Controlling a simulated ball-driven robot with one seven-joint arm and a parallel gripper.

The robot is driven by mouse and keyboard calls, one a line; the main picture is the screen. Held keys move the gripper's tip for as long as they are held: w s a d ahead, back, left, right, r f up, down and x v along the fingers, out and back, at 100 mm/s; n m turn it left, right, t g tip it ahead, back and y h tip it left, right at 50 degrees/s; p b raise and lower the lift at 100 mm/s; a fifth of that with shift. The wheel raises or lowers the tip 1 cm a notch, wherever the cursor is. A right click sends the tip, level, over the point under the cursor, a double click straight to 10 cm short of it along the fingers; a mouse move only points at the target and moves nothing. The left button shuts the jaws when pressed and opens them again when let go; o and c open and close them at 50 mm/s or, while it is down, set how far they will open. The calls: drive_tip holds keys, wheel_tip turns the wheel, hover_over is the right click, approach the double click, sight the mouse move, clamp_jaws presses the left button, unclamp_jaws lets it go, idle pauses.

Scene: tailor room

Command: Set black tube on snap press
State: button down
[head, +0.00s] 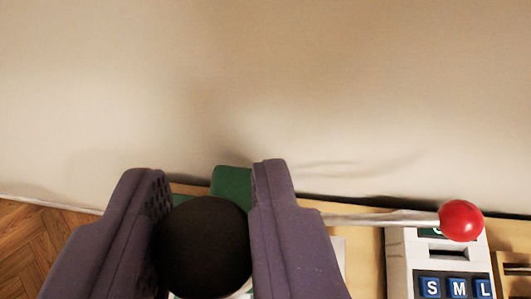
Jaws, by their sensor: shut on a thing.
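My gripper (208,215) has purple fingers in the lower left middle of the head view. It is shut on the black tube (204,248), which shows as a dark round shape between the two fingers. Behind the tube is a green body (231,182), apparently the snap press. A metal lever with a red ball knob (461,220) reaches out to the right from behind the right finger and seems to belong to the press. Most of the press is hidden by the tube and fingers. I cannot tell whether the tube touches it.
A light wooden table top (366,240) runs along a plain beige wall (270,90). A white box with blue S, M, L labels (440,265) stands at the right, under the lever's knob. A wooden object (512,262) is at the right edge. Parquet floor (35,240) shows at left.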

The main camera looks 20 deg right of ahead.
sight(225, 266)
drive_tip(key=shift+f+b, duration=1.3)
drive_tip(key=shift+f, duration=1.35)
drive_tip(key=shift+s+b, duration=0.2)
drive_tip(key=shift+b, duration=0.25)
drive_tip(key=shift+f+b, duration=0.5)
drive_tip(key=shift+f, duration=0.05)
drive_tip(key=c, duration=1.1)
unclamp_jaws()
